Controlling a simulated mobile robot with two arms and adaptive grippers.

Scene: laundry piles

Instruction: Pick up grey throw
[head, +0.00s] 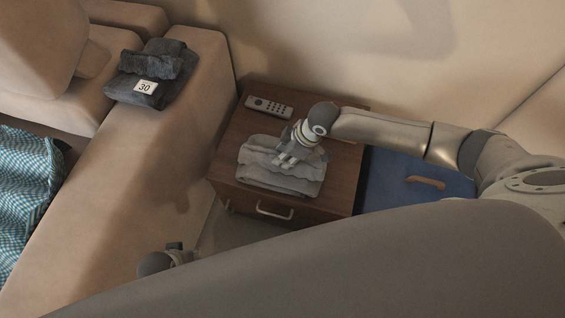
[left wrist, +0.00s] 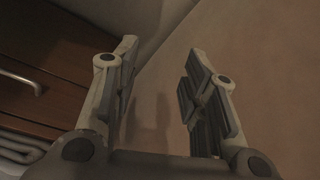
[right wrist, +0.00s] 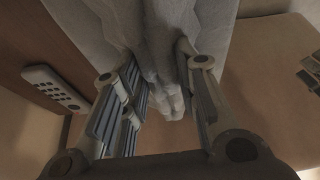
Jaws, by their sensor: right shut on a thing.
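The grey throw (head: 283,167) lies folded on top of the brown nightstand (head: 228,158). My right gripper (head: 285,160) reaches down onto it. In the right wrist view (right wrist: 162,95) the fingers are shut on a bunched fold of the throw (right wrist: 160,40), which hangs between them. My left gripper (head: 177,247) is low between the sofa and the nightstand, partly hidden by my own body. In the left wrist view (left wrist: 160,65) its fingers are apart with nothing between them.
A remote control (head: 268,106) lies on the nightstand behind the throw. A dark grey folded cloth with a tag reading 30 (head: 150,63) sits on the sofa arm (head: 175,120). A teal checked cloth (head: 25,180) lies on the sofa seat. A blue bin (head: 400,185) stands right of the nightstand.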

